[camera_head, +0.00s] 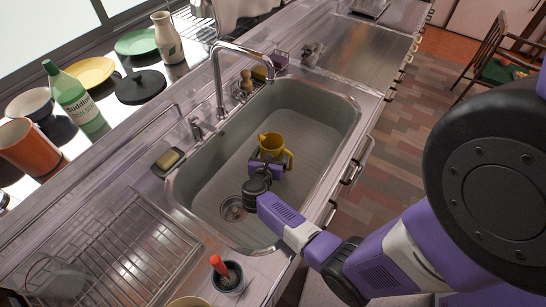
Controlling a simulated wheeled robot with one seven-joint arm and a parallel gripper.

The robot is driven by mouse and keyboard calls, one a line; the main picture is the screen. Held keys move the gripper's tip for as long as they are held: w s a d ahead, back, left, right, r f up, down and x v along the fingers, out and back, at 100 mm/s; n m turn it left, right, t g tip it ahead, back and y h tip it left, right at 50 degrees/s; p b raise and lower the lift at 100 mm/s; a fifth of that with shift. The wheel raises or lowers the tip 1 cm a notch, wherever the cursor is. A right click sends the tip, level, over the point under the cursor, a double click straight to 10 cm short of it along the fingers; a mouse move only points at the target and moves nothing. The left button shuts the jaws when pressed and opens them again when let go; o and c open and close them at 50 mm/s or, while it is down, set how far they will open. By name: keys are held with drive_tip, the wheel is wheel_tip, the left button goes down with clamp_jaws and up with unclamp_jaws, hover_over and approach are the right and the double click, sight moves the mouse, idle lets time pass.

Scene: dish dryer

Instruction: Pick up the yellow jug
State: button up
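The yellow jug (272,142) is inside the grey sink basin (318,113), with its handle on the right side. It looks upright. My purple and black gripper (267,160) reaches into the sink from the lower right and is right at the jug's near side, covering its lower part. The fingertips are hidden or too small to make out, so I cannot tell whether they touch or enclose the jug.
The tall faucet (219,80) arches over the sink's back edge. A wire dish rack (115,245) stands at lower left, near a cup with a red-handled brush (226,276). A green bottle (77,102), plates and an orange pot (29,146) line the windowsill.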

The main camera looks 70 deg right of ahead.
drive_tip(key=shift+c, duration=0.2)
drive_tip(key=c, duration=1.8)
drive_tip(key=shift+r, duration=0.1)
drive_tip(key=shift+r, duration=0.15)
